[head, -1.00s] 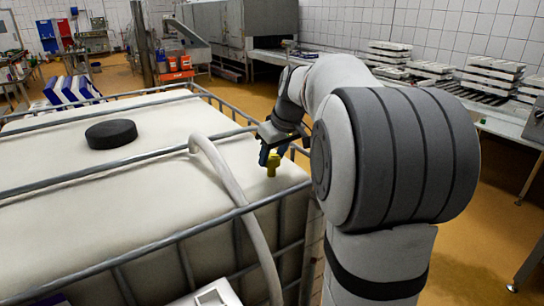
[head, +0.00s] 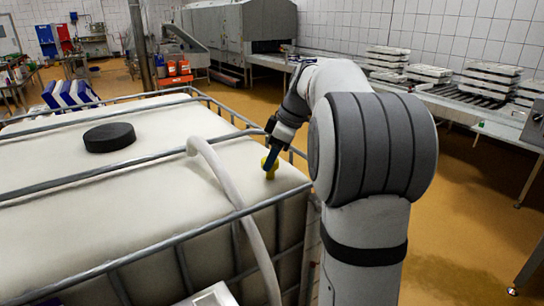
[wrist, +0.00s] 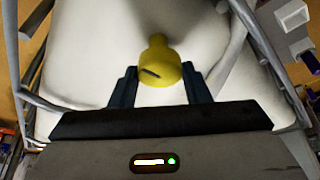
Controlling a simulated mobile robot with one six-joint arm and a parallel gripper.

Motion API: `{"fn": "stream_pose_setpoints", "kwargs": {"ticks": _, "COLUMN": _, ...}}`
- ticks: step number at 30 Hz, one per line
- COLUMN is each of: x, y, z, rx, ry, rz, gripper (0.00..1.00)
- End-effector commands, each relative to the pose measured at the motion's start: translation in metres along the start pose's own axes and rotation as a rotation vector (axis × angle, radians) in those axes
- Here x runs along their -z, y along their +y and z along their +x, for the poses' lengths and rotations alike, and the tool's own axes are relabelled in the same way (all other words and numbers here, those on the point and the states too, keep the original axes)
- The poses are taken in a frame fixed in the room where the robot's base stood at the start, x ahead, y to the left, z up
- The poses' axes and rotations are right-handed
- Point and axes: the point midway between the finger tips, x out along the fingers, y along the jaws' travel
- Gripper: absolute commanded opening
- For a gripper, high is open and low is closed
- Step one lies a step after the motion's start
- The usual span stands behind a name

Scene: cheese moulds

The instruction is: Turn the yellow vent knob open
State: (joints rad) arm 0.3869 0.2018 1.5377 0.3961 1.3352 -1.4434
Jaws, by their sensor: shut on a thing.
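The yellow vent knob (head: 270,166) stands on the top of the white caged tank (head: 100,185), near its right corner. In the wrist view the knob (wrist: 160,66) sits between the two dark fingers, with a short dark mark on its face. My gripper (head: 271,157) reaches down to the knob from above and is shut on it. The gripper (wrist: 158,85) also shows in the wrist view, one finger on each side of the knob. The fingers hide part of the knob in the head view.
A metal cage rail (head: 150,158) crosses the tank top, and a pale hose (head: 228,185) bends over its front edge. A round black lid (head: 110,137) lies at the left. A conveyor (head: 460,105) with stacked white moulds (head: 388,58) runs along the right wall.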

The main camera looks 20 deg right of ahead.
Motion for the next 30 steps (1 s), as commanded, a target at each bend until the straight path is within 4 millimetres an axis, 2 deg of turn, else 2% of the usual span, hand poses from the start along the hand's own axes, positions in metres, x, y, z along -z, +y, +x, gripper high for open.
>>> {"fn": "stream_pose_setpoints", "kwargs": {"ticks": 15, "x": -0.0007, "y": 0.0, "z": 0.0008, "rx": 0.009, "ry": -0.002, "rz": -0.018, "gripper": 0.2}}
{"fn": "stream_pose_setpoints", "kwargs": {"ticks": 16, "x": -0.0008, "y": 0.0, "z": 0.0008, "rx": 0.009, "ry": -0.002, "rz": -0.018, "gripper": 0.44}}
{"fn": "stream_pose_setpoints", "kwargs": {"ticks": 23, "x": -0.0005, "y": 0.0001, "z": 0.0005, "rx": 0.008, "ry": -0.001, "rz": -0.017, "gripper": 0.63}}
{"fn": "stream_pose_setpoints", "kwargs": {"ticks": 30, "x": -0.0004, "y": 0.0002, "z": -0.0002, "rx": 0.007, "ry": -0.001, "rz": -0.017, "gripper": 0.65}}
